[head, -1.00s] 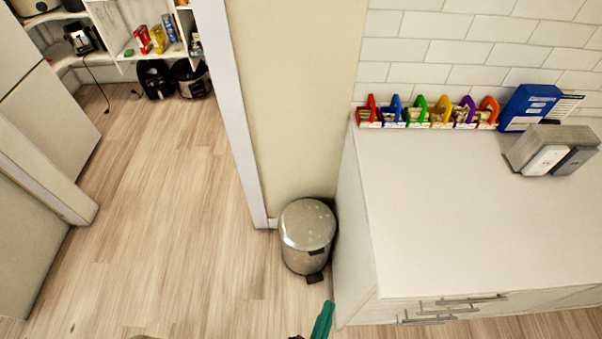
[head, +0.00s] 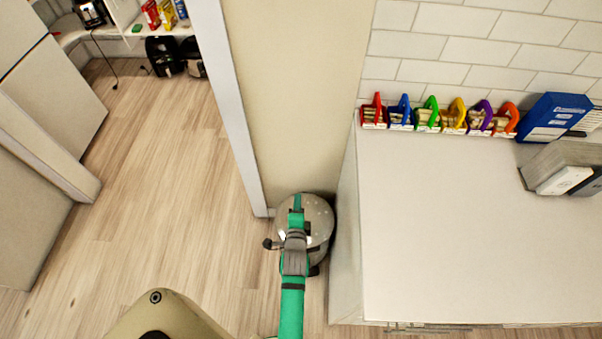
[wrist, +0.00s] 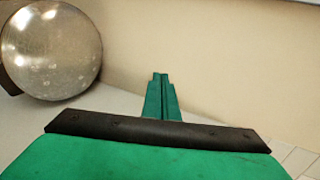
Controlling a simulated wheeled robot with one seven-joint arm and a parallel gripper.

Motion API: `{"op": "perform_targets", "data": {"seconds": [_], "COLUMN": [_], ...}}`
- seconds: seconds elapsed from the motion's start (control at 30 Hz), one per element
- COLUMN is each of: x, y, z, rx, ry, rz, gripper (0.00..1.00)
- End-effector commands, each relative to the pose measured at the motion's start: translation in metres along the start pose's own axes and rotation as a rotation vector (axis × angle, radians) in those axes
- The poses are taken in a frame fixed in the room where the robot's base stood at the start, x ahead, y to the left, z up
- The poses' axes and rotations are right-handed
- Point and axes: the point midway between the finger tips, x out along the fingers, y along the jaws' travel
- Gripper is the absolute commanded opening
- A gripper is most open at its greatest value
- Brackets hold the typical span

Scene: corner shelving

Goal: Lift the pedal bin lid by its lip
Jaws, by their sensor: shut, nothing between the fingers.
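The pedal bin (head: 321,217) is a round metal bin with a domed, shiny lid, standing on the floor between the wall end and the white counter. Its lid looks closed. My gripper (head: 297,203) is shut and empty, and my green arm covers much of the bin in the head view. In the wrist view the round lid (wrist: 52,48) is at upper left, and my shut fingers (wrist: 160,80) are to its right, apart from it in the picture. A dark piece at the lid's left edge may be the lip; I cannot tell.
The white counter (head: 440,230) stands close on the bin's right, with coloured holders (head: 440,116) along its back. The wall (head: 295,100) is right behind the bin. The wooden floor (head: 170,200) to the left is clear.

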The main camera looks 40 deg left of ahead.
Motion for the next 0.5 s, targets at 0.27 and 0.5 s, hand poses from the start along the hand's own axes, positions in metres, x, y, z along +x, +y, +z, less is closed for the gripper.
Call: {"op": "perform_targets", "data": {"seconds": [0.27, 0.5], "x": [0.042, 0.084], "y": [-0.002, -0.002], "z": [0.0, 0.0], "rx": [-0.003, -0.003], "ry": [-0.001, 0.0], "rz": [-0.002, -0.002], "gripper": [0.0, 0.0]}}
